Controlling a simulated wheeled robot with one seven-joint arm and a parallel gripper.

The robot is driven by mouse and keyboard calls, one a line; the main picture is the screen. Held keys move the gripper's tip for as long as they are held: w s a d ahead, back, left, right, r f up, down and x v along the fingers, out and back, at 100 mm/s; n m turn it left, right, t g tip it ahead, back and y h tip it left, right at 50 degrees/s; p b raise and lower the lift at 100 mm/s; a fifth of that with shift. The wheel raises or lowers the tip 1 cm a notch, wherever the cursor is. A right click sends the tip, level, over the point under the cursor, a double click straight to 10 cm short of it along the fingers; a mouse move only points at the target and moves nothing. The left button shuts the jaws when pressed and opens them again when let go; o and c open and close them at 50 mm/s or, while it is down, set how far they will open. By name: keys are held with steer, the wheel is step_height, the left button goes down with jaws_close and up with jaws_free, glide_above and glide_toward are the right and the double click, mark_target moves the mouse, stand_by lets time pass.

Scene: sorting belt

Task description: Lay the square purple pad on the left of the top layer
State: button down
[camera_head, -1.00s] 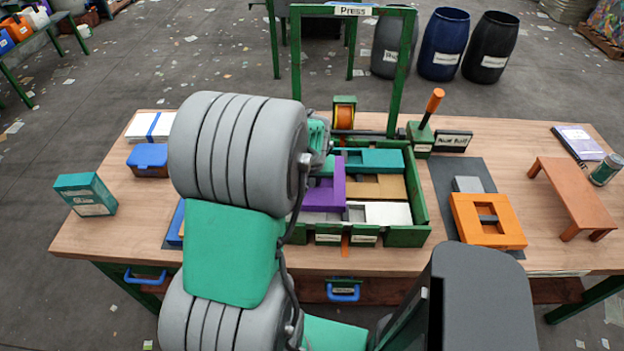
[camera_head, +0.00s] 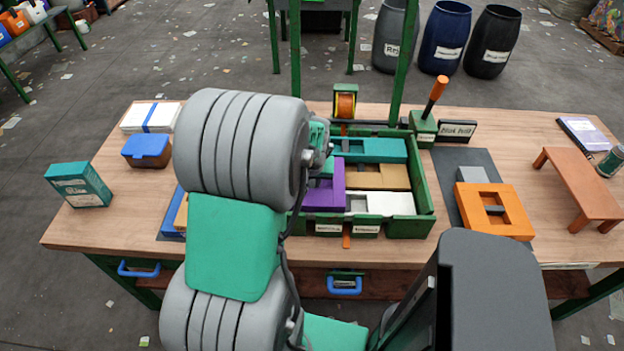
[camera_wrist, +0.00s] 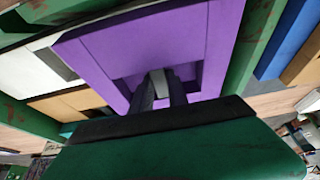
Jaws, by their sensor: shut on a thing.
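The purple pad (camera_wrist: 140,45) is a square frame with a recess in its middle. In the wrist view my gripper (camera_wrist: 160,82) has its fingers together at the pad's centre, shut on it. In the head view the purple pad (camera_head: 337,190) shows at the left of the green bin (camera_head: 425,205), beside white, tan and teal pads, partly hidden by my arm. The bin's green wall (camera_wrist: 256,45) is close to the pad in the wrist view. I cannot tell whether the pad rests on the layer below or hangs just above it. My fingers are hidden in the head view.
An orange square frame (camera_head: 515,222) and a grey block (camera_head: 472,174) lie on the dark mat at the right. An orange handle (camera_head: 436,95) stands upright behind the bin. A blue-lidded box (camera_head: 147,148) and teal carton (camera_head: 80,184) are at the left.

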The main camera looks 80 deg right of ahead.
steer(key=c, duration=1.2)
jaws_free()
steer(key=v, duration=0.7)
steer(key=shift+a+r, duration=0.2)
steer(key=shift+r, duration=0.1)
